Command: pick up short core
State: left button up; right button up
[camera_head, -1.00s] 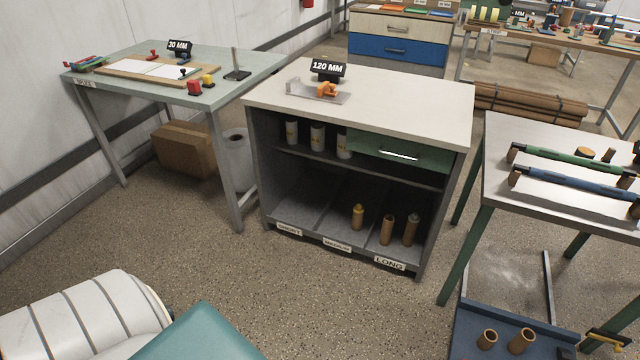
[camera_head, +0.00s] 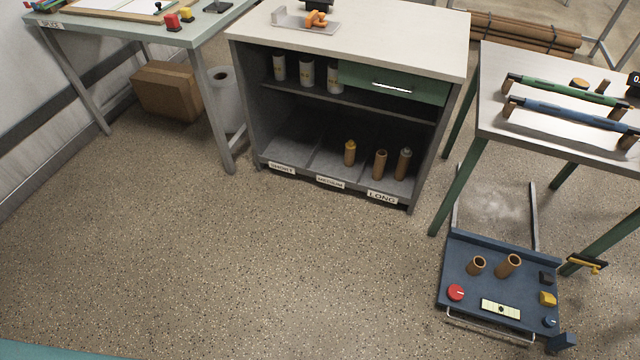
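Several brown cores are in view. On the blue cart (camera_head: 462,322) stand a shorter core (camera_head: 476,266) and a taller core (camera_head: 508,266), both upright and apart. In the cabinet's lower shelf, a core with a yellow top (camera_head: 349,153) stands near the MEDIUM label (camera_head: 330,182). A plain core (camera_head: 380,165) and a dark-topped core (camera_head: 403,164) stand behind the LONG label (camera_head: 382,197). The compartment behind the SHORT label (camera_head: 282,168) looks empty. Neither of my grippers is in view.
The cabinet (camera_head: 350,40) stands at the back. A green-legged table (camera_head: 560,140) with green and blue rollers is at right. A table (camera_head: 200,30) is at left, with a cardboard box (camera_head: 172,90) below. The floor in front is clear.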

aim_at(477, 263)
jog(key=z, duration=1.5)
